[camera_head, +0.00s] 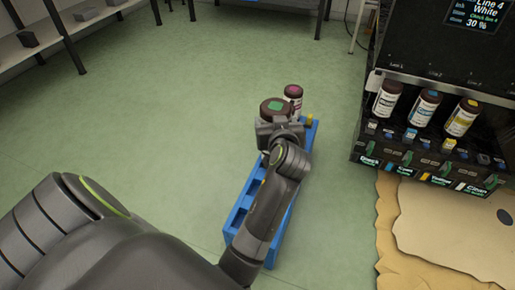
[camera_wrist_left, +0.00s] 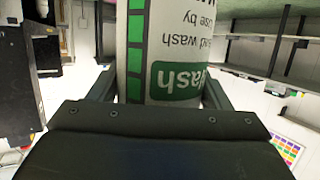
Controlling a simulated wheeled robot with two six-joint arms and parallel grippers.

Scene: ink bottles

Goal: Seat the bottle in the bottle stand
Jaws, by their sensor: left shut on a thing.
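In the left wrist view the held bottle (camera_wrist_left: 165,45) fills the space between the fingers. Its white label has a green band and the word "wash", upside down in that picture. The blue bottle stand (camera_head: 236,217) lies on the floor side of the scene, below and around my forearm, which hides much of it. The held bottle is over or just beyond the stand's far end; I cannot tell its height. My right gripper is not in view.
A bottle with a magenta cap (camera_head: 293,92) is at the stand's far end, close to the held bottle. A dark machine (camera_head: 440,120) with several bottles is at the right, above tan matting (camera_head: 450,225). Shelves (camera_head: 50,40) stand at upper left. Green floor lies open between.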

